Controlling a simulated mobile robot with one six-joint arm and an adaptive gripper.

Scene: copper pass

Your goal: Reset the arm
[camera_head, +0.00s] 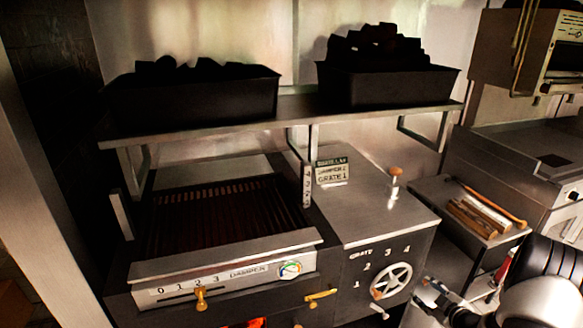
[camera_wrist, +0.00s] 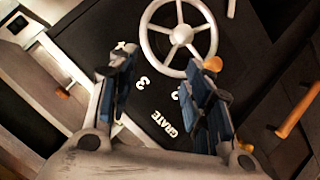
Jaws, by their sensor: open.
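My gripper (camera_wrist: 163,85) is open, its two blue-padded fingers spread apart with nothing between them. In the wrist view, a pale spoked handwheel (camera_wrist: 181,34) lies beyond the fingertips, with a wooden knob near the right finger. The same handwheel (camera_head: 391,281) shows in the head view on a dark panel marked GRATE with numbers. My arm reaches in at the lower right of the head view, just right of the wheel. I cannot tell the exact gap between fingers and wheel.
A charcoal grill (camera_head: 215,225) with a brass-handled front stands left of the wheel. Two black bins of coal (camera_head: 195,95) (camera_head: 385,85) sit on the shelf above. A small sign (camera_head: 332,172) stands on the counter. A tray of wooden-handled tools (camera_head: 480,213) is at right.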

